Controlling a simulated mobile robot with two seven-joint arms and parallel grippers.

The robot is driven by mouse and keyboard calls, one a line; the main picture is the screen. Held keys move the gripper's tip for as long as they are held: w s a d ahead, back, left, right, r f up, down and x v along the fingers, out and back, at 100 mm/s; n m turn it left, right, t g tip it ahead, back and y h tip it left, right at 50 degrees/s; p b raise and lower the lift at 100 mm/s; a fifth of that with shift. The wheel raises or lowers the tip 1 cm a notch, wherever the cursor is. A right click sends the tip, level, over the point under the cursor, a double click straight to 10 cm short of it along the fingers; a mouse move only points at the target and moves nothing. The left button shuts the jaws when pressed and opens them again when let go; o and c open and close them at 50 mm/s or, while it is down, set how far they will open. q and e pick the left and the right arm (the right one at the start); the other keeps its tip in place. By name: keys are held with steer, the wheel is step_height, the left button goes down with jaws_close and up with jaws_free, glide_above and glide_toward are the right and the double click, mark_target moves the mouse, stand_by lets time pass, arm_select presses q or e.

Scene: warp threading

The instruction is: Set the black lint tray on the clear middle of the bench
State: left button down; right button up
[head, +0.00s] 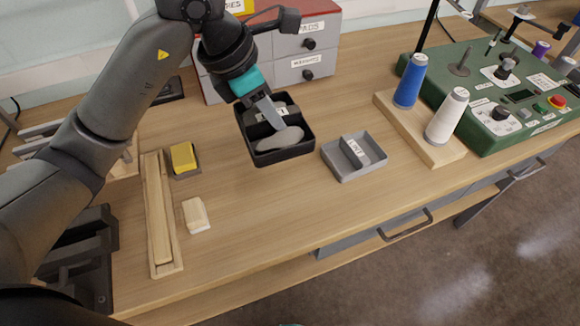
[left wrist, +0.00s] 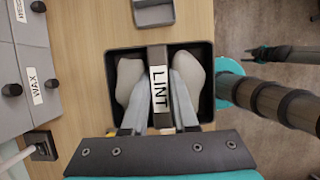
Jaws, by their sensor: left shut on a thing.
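The black lint tray (head: 259,161) is at the bench's middle in the head view, below the grey drawer unit. It fills the centre of the left wrist view (left wrist: 111,75). A middle bar with a white LINT label (left wrist: 159,88) splits it, with a pale grey rounded shape in each half. My left gripper (left wrist: 160,105) is shut on that bar, one finger on each side. The tray looks level; I cannot tell whether its bottom touches the bench (head: 260,215).
A small grey tray (head: 352,172) stands close right of the black tray. Farther right are a wooden spool board (head: 405,125) and a green control box (head: 480,70). A yellow block (head: 183,157), wooden channel (head: 160,215) and pale block (head: 196,214) lie left. Bench between is bare.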

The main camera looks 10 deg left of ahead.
arm_select(q)
steer(key=b, duration=0.2)
glide_above(285, 186)
steer(key=a, duration=0.1)
steer(key=f, duration=1.3)
steer(key=shift+s+a+f, duration=0.1)
steer(key=shift+s+f, duration=0.05)
steer(key=shift+s, duration=0.2)
steer(key=shift+f+b, duration=0.45)
steer(key=shift+f, duration=1.5)
steer(key=shift+f, duration=0.2)
steer(key=c, duration=0.7)
jaws_free()
steer(key=shift+r, duration=0.2)
steer(key=p+v, duration=0.2)
steer(key=v, duration=1)
steer(key=shift+a, duration=0.1)
